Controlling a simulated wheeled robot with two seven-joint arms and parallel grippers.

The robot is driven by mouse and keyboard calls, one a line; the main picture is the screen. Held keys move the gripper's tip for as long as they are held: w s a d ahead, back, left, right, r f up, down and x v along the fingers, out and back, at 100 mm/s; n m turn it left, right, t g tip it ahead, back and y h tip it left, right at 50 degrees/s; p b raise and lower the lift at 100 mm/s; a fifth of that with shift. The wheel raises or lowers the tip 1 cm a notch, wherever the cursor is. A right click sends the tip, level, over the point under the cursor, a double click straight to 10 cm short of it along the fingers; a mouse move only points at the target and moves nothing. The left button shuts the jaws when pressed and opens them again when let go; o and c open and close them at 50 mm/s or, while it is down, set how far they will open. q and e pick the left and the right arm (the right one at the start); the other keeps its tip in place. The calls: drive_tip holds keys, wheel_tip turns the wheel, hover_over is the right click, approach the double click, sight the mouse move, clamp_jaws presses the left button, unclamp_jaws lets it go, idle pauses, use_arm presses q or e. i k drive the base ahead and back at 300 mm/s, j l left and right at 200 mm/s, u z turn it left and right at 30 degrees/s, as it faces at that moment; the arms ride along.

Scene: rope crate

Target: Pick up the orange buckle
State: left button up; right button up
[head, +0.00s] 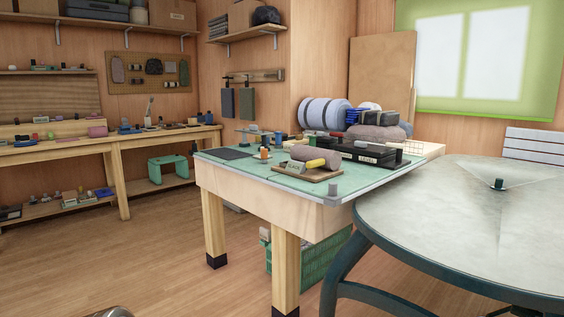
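I cannot make out an orange buckle for certain. A small orange item (264,154) stands on the green-topped workbench (240,168), among other small things near its back left; it is too small to tell what it is. Neither of my grippers shows in the head view, and nothing is seen being held.
A wooden board (308,173) with a grey roll and a yellow item lies on the workbench, beside a black case (368,152). A round grey table (470,225) fills the right front. A green crate (318,262) is under the workbench. The floor at left is clear.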

sight(263, 153)
drive_tip(key=i+j, duration=0.45)
drive_tip(key=j, duration=0.2)
drive_tip(key=j+z, duration=0.1)
drive_tip(key=z, duration=0.85)
drive_tip(key=i+j+z, duration=0.15)
drive_tip(key=j+z, duration=0.65)
drive_tip(key=j, duration=0.2)
drive_tip(key=j+z, duration=0.4)
drive_tip(key=j, duration=0.2)
